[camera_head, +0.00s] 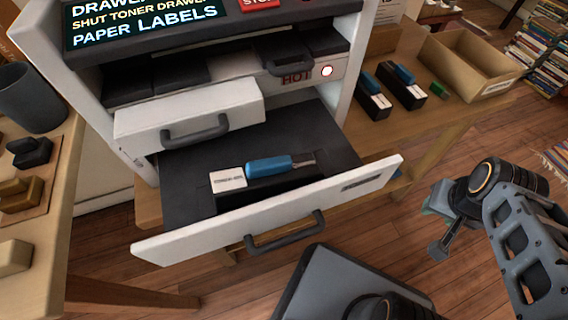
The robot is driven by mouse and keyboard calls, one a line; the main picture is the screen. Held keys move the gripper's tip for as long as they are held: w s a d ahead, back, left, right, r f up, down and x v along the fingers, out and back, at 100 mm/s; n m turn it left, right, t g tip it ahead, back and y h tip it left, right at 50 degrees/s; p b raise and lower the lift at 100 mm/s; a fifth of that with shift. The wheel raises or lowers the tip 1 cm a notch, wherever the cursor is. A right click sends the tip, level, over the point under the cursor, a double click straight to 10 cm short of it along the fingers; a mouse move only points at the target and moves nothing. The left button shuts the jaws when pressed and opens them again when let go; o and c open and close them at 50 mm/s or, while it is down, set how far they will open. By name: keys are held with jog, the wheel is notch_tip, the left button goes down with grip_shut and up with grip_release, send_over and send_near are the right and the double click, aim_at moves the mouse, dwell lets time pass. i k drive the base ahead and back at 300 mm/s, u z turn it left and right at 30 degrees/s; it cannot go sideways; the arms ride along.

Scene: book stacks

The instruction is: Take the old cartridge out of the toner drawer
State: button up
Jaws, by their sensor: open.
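The toner drawer (225,228) of the white machine is pulled open, with a dark inside and a dark handle on its white front. The old cartridge sits in it, a dark body with a white label (228,180) at its left end and a blue grip (268,166) on top. Part of the cartridge's body is hard to tell from the dark drawer. My gripper (437,230) is to the right of the drawer, above the wood floor, open and empty, apart from the cartridge.
Two dark cartridges with blue grips (404,74) stand on the wooden table at right, beside a small green block (439,90) and an open cardboard box (470,62). A second white drawer (190,115) juts out above the toner drawer's left part. A HOT label (296,78) with a lit button is above.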

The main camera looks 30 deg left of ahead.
aim_at(257, 180)
jog(key=z, duration=0.1)
jog(key=k, duration=0.9)
jog(key=u, duration=1.25)
